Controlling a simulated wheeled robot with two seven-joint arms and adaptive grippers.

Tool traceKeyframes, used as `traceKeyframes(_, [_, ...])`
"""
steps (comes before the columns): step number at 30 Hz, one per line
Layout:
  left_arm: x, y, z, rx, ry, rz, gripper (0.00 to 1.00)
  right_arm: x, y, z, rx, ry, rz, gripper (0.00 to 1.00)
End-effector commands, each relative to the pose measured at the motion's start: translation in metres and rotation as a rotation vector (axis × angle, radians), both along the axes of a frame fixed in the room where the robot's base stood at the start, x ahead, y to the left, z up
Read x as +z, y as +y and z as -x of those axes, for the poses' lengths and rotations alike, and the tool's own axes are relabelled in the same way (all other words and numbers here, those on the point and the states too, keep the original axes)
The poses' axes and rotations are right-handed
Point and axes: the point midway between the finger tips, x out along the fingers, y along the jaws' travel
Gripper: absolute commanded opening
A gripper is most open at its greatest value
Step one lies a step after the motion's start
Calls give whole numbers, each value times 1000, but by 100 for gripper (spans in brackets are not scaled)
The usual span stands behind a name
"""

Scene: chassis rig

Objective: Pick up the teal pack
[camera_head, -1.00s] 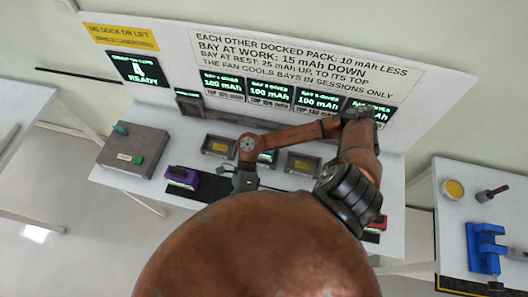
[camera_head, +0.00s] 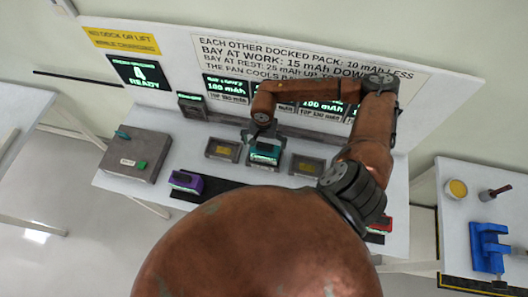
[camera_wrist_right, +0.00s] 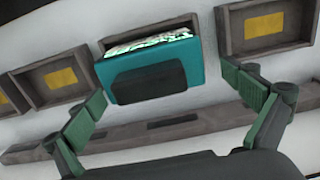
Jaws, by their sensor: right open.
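The teal pack (camera_head: 265,151) sits in a bay between two empty-looking bays, in the middle of the white bench. In the right wrist view the teal pack (camera_wrist_right: 150,72) shows a dark panel on its near face and a pale, patterned top. My right gripper (camera_head: 262,136) is over the pack in the head view. In the right wrist view its two green-padded fingers (camera_wrist_right: 170,100) are spread wide, one to each side of the pack, with gaps between. My left gripper is not in view.
A bay with a yellow plate stands on each side, left (camera_head: 222,149) and right (camera_head: 306,166). A purple pack (camera_head: 187,182) lies at the front left on a dark strip. A grey box (camera_head: 137,155) stands far left. The sign board (camera_head: 440,82) rises behind.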

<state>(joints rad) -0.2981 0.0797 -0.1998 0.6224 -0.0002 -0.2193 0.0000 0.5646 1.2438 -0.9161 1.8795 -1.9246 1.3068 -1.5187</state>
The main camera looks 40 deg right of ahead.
Motion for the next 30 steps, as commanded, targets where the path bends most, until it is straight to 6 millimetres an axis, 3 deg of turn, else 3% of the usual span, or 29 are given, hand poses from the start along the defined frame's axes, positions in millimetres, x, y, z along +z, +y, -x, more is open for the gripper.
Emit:
traceKeyframes(6, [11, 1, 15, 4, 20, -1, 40, -22, 2, 9, -5, 7, -3, 100])
traceKeyframes(15, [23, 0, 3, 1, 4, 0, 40, -59, 4, 12, -6, 5, -3, 100])
traceKeyframes(23, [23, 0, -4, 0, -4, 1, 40, -62, 5, 12, -3, 3, -3, 99])
traceKeyframes(30, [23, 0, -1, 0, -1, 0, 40, -62, 6, 11, -2, 4, -3, 83])
